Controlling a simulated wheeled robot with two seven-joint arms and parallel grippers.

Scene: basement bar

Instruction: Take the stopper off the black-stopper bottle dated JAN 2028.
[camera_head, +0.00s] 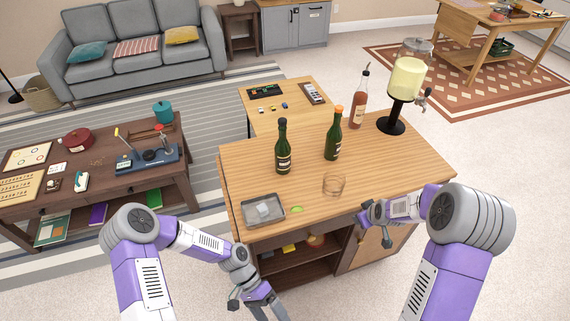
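A dark green bottle (283,155) with a black stopper (282,121) stands upright on the wooden bar table (240,160). Its label (283,161) is too small to read, so I cannot make out a date. Another green bottle (333,142) with an orange stopper (339,108) stands to its right. My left gripper (272,310) is low in front of the table, at the bottom of the picture, away from the bottles. My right gripper (376,232) is by the table's front right edge, also away from the bottles. I cannot tell how far either gripper is opened.
A pink bottle with a pourer (358,105) and a drink dispenser (405,80) stand at the back right. A glass (334,185), a grey tray (263,210) and a green lime piece (297,209) are near the front. Tabletop between the glass and right edge is clear.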

